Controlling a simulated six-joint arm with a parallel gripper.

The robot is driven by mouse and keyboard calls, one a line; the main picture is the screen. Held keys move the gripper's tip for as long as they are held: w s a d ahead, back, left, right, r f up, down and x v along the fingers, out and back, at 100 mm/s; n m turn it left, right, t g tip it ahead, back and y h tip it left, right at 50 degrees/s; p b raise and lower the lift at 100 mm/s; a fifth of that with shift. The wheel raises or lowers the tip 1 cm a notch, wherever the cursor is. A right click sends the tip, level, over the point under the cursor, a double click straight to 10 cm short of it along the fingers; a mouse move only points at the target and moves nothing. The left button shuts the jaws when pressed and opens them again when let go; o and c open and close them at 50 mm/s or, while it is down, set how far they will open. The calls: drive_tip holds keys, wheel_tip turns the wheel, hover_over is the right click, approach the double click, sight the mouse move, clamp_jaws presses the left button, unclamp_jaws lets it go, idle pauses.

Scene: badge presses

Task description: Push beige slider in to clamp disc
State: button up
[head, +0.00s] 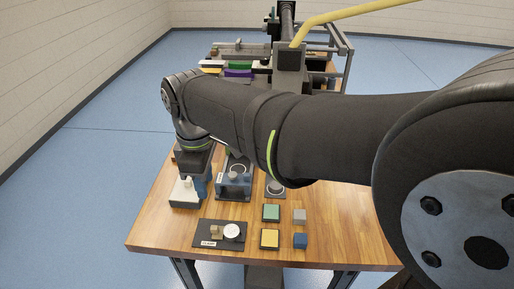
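A dark clamp plate (206,241) lies at the front left of the wooden table, with a small white label on its front edge. A small beige slider block (216,231) stands on it, left of a round white disc (232,231). A narrow gap seems to lie between them, but they are too small to tell for sure. My gripper (194,180) points down behind and left of the plate, above or beside a cream block. Its fingers are not clear at this size, so I cannot tell if it is open or what it holds.
The cream block (184,196) stands at the table's left. A blue-grey press (234,187) is right of it. My arm hides the table's right back.

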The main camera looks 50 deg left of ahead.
drive_tip(key=shift+r, duration=0.15)
wheel_tip(320, 180, up, 7)
idle(0.9)
wheel_tip(320, 180, down, 10)
idle(0.8)
drive_tip(key=shift+r, duration=0.1)
